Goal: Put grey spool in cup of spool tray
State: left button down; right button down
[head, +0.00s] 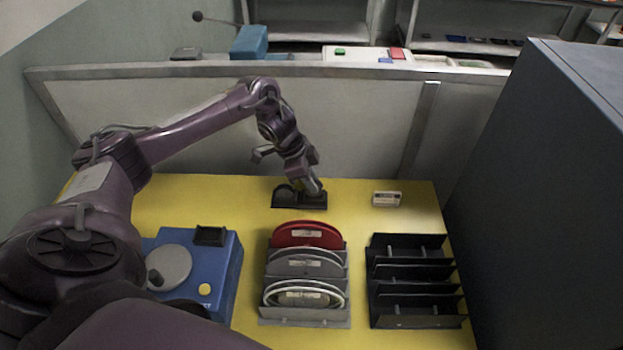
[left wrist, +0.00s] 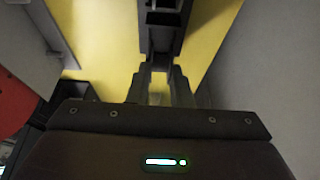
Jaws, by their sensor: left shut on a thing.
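The spool tray (head: 287,205) is a small black holder at the back middle of the yellow table. A rounded dark cup shows at its left end. The tray also shows at the top of the left wrist view (left wrist: 164,42). My left gripper (head: 316,190) points down at the tray's right part, with its fingers at or just above it. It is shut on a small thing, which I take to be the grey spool. The fingers mostly hide the spool, and I cannot tell whether it touches the tray. My right gripper is not in view.
A rack of red and grey discs (head: 305,322) stands in front of the tray. An empty black rack (head: 415,322) is to its right, a blue device (head: 225,285) to its left. A small labelled box (head: 387,199) lies right of the tray. A grey panel (head: 340,125) rises behind.

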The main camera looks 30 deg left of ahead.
pick_arm(q)
jog(key=shift+f, duration=0.25)
jog(key=shift+f, duration=0.45)
jog(key=c, duration=0.9)
grip_release()
jog(key=shift+r, duration=0.1)
notch_tip(320, 180, up, 8)
jog(key=p, duration=0.7)
jog(key=shift+p, duration=0.35)
